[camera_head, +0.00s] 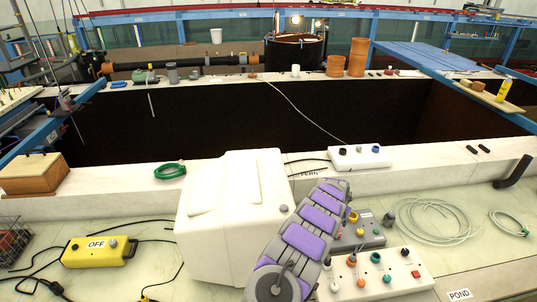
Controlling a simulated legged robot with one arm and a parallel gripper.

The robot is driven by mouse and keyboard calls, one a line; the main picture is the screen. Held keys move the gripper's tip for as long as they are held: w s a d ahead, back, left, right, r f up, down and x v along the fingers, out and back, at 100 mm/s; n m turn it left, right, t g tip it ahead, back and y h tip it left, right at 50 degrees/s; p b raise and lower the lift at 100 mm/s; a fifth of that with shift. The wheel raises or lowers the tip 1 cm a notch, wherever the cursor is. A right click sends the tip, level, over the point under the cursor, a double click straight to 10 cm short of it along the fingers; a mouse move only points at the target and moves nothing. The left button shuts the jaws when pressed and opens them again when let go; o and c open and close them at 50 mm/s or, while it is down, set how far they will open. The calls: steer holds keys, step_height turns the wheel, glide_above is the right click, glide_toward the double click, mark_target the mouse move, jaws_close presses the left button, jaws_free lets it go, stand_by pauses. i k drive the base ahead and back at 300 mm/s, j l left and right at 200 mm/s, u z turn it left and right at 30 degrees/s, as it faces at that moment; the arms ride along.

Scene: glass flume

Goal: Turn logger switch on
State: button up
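No unit in view reads as a logger, so I cannot tell which control is the logger switch. A yellow control box (92,252) with an OFF label and small knobs lies on the bench at the left. A white panel (398,284) at the lower right carries several coloured knobs and a red switch (416,274). A grey box (352,243) with a few knobs sits just behind it. Another white panel (346,160) with dark and blue knobs stands on the ledge farther back. My purple and grey arm crosses the bottom centre and hides part of the grey box. My gripper cannot be made out.
A POND label (459,295) lies at the lower right, and a FERN label (309,173) is on the ledge. Hose coils (436,221) lie at the right. Black cables surround the yellow box. A wooden box (31,178) stands left. The dark flume trough (215,125) is behind the ledge.

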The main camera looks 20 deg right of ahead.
mark_target(405, 252)
steer(key=k, duration=1)
